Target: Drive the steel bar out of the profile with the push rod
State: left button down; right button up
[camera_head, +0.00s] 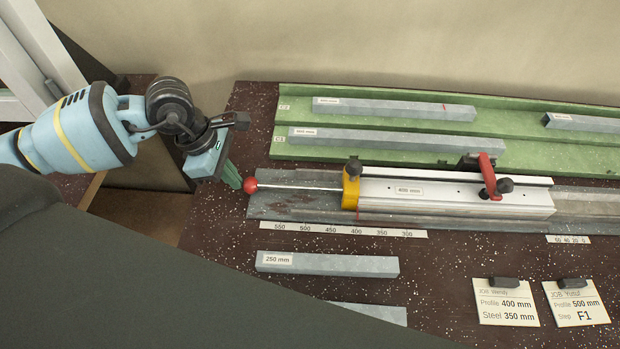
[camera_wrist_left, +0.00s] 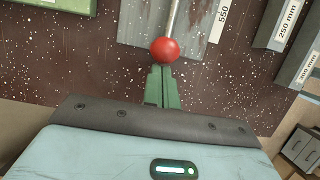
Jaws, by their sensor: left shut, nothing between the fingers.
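The silver profile (camera_head: 450,191), labelled 400 mm, lies in the bench channel under a clamp with a red lever (camera_head: 487,175). The push rod (camera_head: 300,187) lies in line with the profile's left end and passes into a yellow block (camera_head: 350,188) there. Its red ball knob (camera_head: 250,185) is at the left end; the knob (camera_wrist_left: 164,50) also shows in the left wrist view. My left gripper (camera_head: 237,181) is shut and empty, its green fingertips (camera_wrist_left: 162,70) right at the knob's outer side, touching or nearly so. No steel bar shows inside the profile. My right gripper is not in view.
A green rack (camera_head: 300,151) behind holds several grey bars. A 250 mm bar (camera_head: 330,265) and another bar (camera_head: 375,313) lie in front. A scale strip (camera_head: 340,230) runs before the channel. Two job cards (camera_head: 505,302) stand at front right; one reads profile 400 mm, steel 350 mm.

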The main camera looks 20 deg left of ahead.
aim_at(292, 186)
pick_arm(q)
jog(key=shift+w+d, duration=0.25)
jog(key=shift+d, duration=0.85)
jog(key=shift+w+d, duration=0.25)
jog(key=shift+d, duration=0.85)
jog(key=shift+w+d, duration=0.2)
jog(key=shift+d, duration=0.55)
jog(key=shift+w+d, duration=0.2)
jog(key=shift+d, duration=0.6)
jog(key=shift+w+d, duration=0.2)
jog(key=shift+d, duration=0.55)
jog(key=shift+w+d, duration=0.15)
jog(key=shift+d, duration=0.45)
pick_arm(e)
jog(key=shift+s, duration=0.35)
pick_arm(q)
jog(key=shift+w+d, duration=0.1)
jog(key=shift+d, duration=0.3)
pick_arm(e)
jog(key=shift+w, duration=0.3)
pick_arm(q)
jog(key=shift+a, duration=0.1)
